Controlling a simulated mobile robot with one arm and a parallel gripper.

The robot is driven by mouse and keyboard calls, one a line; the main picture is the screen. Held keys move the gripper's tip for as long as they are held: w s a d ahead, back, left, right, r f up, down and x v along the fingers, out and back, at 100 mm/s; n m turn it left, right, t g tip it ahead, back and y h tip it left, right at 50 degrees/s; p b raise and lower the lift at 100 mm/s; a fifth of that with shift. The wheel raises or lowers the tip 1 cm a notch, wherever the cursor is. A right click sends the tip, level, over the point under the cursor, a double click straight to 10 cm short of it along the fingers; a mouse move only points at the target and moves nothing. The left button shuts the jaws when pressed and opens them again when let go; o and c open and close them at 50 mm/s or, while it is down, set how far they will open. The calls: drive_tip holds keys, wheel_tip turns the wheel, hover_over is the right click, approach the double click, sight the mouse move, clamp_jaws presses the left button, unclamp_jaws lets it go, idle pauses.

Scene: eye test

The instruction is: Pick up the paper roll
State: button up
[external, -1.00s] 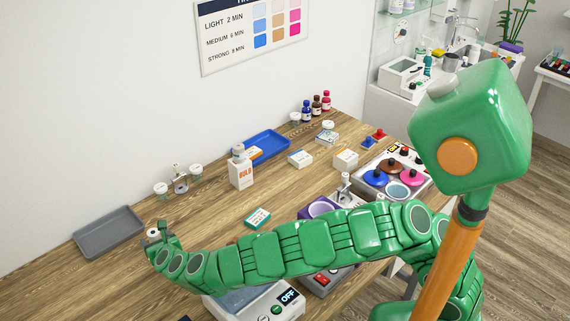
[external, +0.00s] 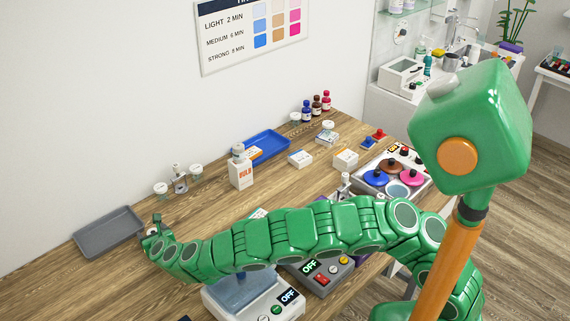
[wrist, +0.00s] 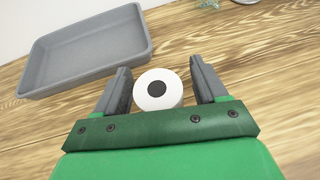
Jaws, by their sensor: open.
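The paper roll (wrist: 172,97) is white with a dark round core hole. In the wrist view it is between the two grey fingers of my gripper (wrist: 159,70), near the left finger, with a gap to the right finger. The jaws are open. Whether the left finger touches the roll I cannot tell. In the external view my gripper (external: 153,232) is low over the left part of the table, and the roll is mostly hidden there.
A grey tray (external: 108,233) lies just left of my gripper on the wooden table (external: 60,280). A device with an OFF display (external: 288,297) is at the front.

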drive_tip(key=c, duration=1.1)
drive_tip(key=shift+o, duration=0.2)
